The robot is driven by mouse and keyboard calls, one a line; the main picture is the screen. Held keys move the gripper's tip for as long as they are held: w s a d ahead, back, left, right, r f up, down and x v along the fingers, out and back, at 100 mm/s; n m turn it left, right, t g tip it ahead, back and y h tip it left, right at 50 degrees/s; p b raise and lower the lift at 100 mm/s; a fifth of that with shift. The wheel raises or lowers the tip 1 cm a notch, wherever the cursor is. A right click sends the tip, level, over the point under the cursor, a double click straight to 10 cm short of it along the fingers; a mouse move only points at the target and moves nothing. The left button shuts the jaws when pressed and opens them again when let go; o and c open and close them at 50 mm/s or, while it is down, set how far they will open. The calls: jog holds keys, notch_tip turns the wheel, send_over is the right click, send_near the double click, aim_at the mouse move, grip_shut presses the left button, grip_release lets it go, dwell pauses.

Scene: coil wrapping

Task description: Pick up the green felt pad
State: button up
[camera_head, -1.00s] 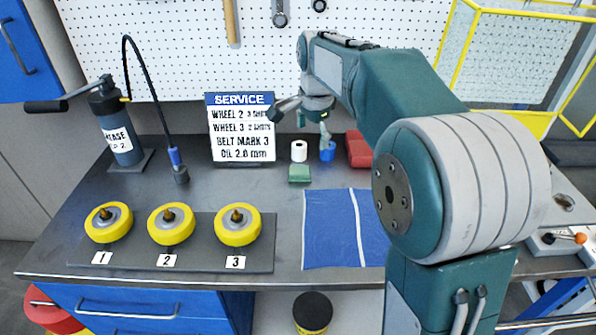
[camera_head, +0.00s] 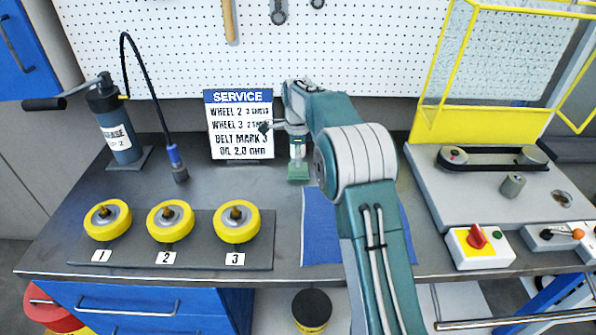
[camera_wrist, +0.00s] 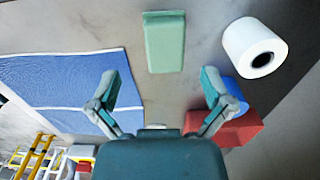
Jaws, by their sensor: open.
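The green felt pad (camera_head: 299,174) lies flat on the dark bench, in front of the service sign. In the wrist view the pad (camera_wrist: 165,45) shows whole at the top middle, beyond the fingertips. My gripper (camera_wrist: 161,84) is open and empty, its two fingers spread on either side of the line to the pad. In the head view my gripper (camera_head: 297,153) points down just over the pad. The exact height gap is hard to tell.
A white roll (camera_wrist: 256,47) stands right of the pad in the wrist view, near a blue object (camera_wrist: 239,94) and a red box (camera_wrist: 232,130). A blue cloth (camera_head: 318,228) lies in front of the pad. Three yellow wheels (camera_head: 237,222) sit front left; a belt unit (camera_head: 494,158) stands right.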

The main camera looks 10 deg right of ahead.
aim_at(298, 171)
jog(key=shift+w+d+f, duration=0.1)
jog(key=shift+w+f, duration=0.1)
jog(key=shift+f, duration=1.2)
jog(key=shift+w+f, duration=0.15)
jog(key=shift+f, duration=1.2)
jog(key=c, duration=1.1)
